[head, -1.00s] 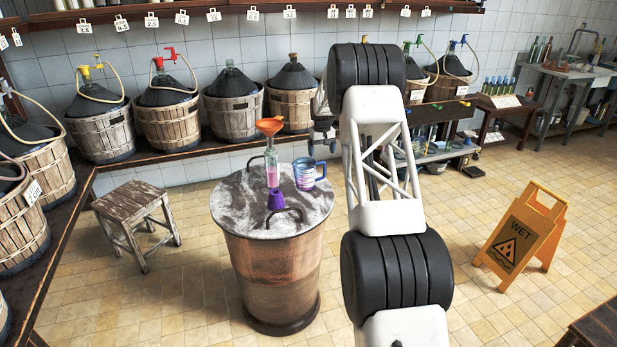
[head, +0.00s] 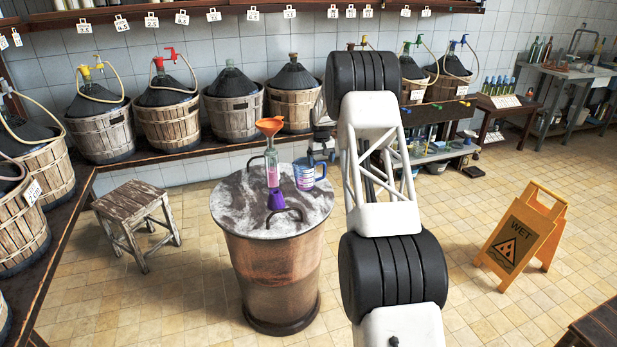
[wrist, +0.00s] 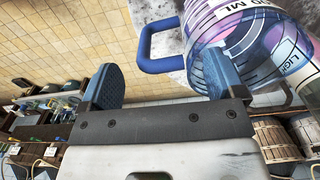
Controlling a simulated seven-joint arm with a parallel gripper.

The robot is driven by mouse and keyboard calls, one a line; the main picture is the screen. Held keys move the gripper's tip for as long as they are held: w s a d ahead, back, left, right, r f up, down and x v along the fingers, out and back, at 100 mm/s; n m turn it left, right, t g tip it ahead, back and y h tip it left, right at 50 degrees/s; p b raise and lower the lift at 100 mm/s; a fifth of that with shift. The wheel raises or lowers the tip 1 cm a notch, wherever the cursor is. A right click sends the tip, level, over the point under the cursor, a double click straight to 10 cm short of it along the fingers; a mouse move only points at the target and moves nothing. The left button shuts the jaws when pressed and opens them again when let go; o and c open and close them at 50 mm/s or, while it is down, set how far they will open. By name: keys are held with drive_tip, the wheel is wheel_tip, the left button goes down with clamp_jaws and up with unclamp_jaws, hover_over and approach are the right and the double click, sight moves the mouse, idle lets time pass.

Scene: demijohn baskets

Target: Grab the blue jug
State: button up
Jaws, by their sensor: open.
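The blue jug (head: 304,177) is clear with blue edges and a blue handle, and stands upright on the round barrel top (head: 232,207). In the wrist view the jug (wrist: 262,40) fills the upper right, with printed measuring marks. My gripper (wrist: 162,80) is open. The jug's handle (wrist: 145,45) lies ahead of and between the two fingers in the picture; the right finger overlaps the jug's body. I cannot tell whether it touches. In the head view my gripper (head: 320,150) is right beside the jug's handle side, partly hidden by my arm.
A bottle with pink liquid (head: 272,167), an orange funnel (head: 269,127) in its neck, stands close left of the jug. A purple funnel (head: 276,200) and metal handles are also on the barrel top. A stool (head: 135,205) and wet-floor sign (head: 522,240) stand on open floor.

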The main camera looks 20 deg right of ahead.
drive_tip(key=shift+a+f, duration=0.1)
drive_tip(key=shift+f, duration=1.6)
drive_tip(key=c, duration=1.3)
drive_tip(key=shift+o, duration=0.2)
drive_tip(key=shift+r, duration=0.35)
drive_tip(key=shift+r, duration=1.55)
drive_tip(key=shift+s+a+r, duration=0.2)
drive_tip(key=shift+s+a, duration=0.45)
drive_tip(key=shift+s, duration=1.9)
drive_tip(key=shift+s+a+r, duration=0.25)
drive_tip(key=shift+s+a, duration=0.35)
drive_tip(key=shift+s, duration=1.95)
drive_tip(key=shift+s+a+r, duration=0.2)
drive_tip(key=shift+s+a, duration=0.45)
drive_tip(key=shift+s, duration=1.9)
drive_tip(key=shift+s, duration=0.1)
